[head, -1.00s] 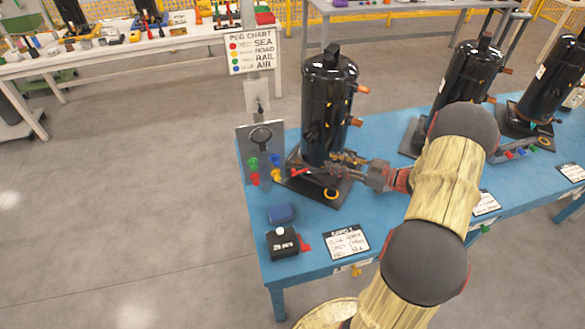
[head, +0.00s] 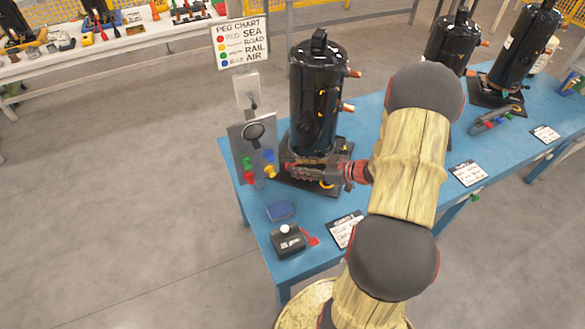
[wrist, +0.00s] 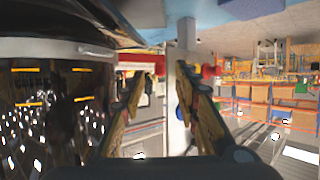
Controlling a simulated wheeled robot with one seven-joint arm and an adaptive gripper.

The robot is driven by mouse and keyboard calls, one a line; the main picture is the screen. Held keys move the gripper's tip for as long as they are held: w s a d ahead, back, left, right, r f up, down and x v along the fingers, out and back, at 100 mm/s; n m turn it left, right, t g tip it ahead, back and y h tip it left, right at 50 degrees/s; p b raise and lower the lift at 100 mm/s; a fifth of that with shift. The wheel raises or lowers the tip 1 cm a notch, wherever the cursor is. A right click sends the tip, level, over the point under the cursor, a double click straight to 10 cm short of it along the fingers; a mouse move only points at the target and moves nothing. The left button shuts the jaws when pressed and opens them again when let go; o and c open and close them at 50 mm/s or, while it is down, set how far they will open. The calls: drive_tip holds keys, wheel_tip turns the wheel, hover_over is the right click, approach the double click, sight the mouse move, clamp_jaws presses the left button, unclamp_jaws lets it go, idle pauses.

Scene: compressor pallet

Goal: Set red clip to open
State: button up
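A tall black compressor (head: 318,95) stands on a dark base plate at the left end of the blue table. My gripper (head: 292,170) is low in front of its foot, with its fingers pointing left. In the wrist view my gripper (wrist: 168,72) has its two fingertips a small gap apart, with nothing clearly held between them. A red bar, seemingly the red clip (wrist: 145,62), lies at the left fingertip, close to the compressor's dark body. I cannot tell whether they touch. In the head view the gripper largely hides the clip.
Left of the gripper stands a grey peg board (head: 238,141) with coloured pegs, close to the fingertips. A peg chart (head: 240,42) is behind it. A blue block (head: 280,211) and a black box (head: 287,241) with a red tab lie on the table's front left.

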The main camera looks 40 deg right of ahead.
drive_tip(key=shift+b+x, duration=0.45)
drive_tip(key=shift+x, duration=1.05)
drive_tip(key=shift+c, duration=0.7)
clamp_jaws()
